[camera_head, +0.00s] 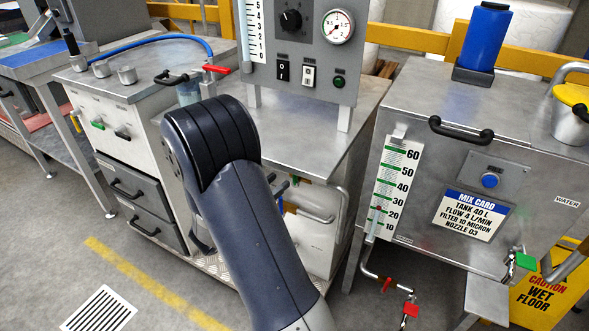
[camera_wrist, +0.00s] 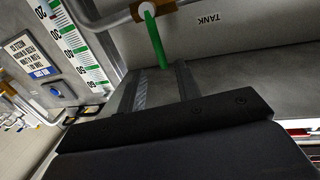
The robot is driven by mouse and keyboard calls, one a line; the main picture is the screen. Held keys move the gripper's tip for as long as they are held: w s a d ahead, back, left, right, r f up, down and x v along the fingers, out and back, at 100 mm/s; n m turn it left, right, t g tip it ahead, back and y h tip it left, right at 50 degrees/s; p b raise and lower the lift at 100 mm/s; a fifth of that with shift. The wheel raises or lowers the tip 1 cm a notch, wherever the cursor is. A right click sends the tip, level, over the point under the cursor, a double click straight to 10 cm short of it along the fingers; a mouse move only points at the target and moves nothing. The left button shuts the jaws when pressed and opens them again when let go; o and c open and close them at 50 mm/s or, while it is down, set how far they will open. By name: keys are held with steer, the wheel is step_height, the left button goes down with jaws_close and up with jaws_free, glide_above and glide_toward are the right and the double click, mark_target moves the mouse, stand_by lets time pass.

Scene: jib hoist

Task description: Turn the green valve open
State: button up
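The green valve handle (camera_wrist: 157,42) shows in the wrist view as a long lever on a brass valve body (camera_wrist: 152,11) fitted to a grey pipe. Its free end is in line with the gap between the fingertips of my gripper (camera_wrist: 162,72). The two dark fingers stand apart, with bare grey surface showing between them. I cannot tell whether the lever end lies between the fingers or just beyond them.
A TANK label (camera_wrist: 208,20) and a green-marked scale (camera_wrist: 80,45) are near the valve. In the head view, a red lever (camera_head: 217,69) shows on the left bench, a green tag (camera_head: 525,261) at the right tank, and a yellow wet-floor sign (camera_head: 540,298) beside it.

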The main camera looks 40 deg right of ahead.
mark_target(295, 183)
steer(key=d, duration=0.2)
steer(key=w+d, duration=0.1)
steer(key=d, duration=0.2)
steer(key=d+b, duration=0.1)
steer(key=d, duration=0.2)
steer(key=shift+w, duration=0.3)
steer(key=shift+c, duration=0.3)
jaws_close()
